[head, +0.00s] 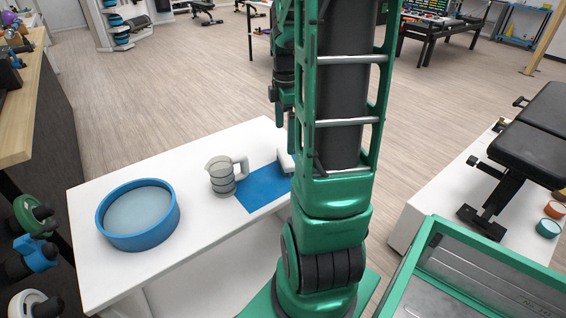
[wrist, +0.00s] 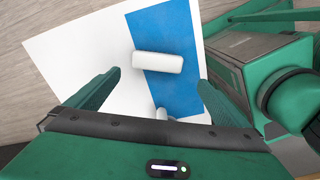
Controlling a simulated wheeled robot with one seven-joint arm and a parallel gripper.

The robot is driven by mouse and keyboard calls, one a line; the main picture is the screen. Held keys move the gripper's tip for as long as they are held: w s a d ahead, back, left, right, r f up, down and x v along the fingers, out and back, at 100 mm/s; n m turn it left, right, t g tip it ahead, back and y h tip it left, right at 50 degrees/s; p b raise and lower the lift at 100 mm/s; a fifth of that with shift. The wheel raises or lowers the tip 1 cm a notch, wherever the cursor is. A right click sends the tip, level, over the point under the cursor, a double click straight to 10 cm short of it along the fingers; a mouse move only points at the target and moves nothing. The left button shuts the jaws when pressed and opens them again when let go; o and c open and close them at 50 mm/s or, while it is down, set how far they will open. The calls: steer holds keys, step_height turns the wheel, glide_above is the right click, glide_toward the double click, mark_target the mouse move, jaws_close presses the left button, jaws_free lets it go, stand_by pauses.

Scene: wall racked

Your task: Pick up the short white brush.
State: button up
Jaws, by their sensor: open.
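The short white brush (wrist: 157,62) lies across the blue mat (wrist: 172,92) in the wrist view, with its left end over the mat's edge. In the head view the brush (head: 284,161) shows only in part, on the mat (head: 262,190), the rest hidden behind my arm. My gripper (wrist: 159,78) is open and empty, one finger on either side of the brush in the picture. The fingers look to be above it, apart from it; the exact height cannot be told.
A grey jug (head: 221,177) with a handle stands beside the mat. A round blue tub (head: 137,214) stands further left on the white table (head: 232,143). A black padded bench (head: 520,140) is at the right.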

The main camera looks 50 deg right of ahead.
mark_target(285, 156)
step_height(285, 156, down, 6)
steer(key=shift+d, duration=0.1)
steer(key=f, duration=0.4)
steer(key=shift+w+d+f, duration=0.15)
steer(key=shift+d+f, duration=0.15)
steer(key=shift+f, duration=0.1)
steer(key=shift+c, duration=0.3)
steer(key=c, duration=1)
steer(key=shift+r, duration=0.15)
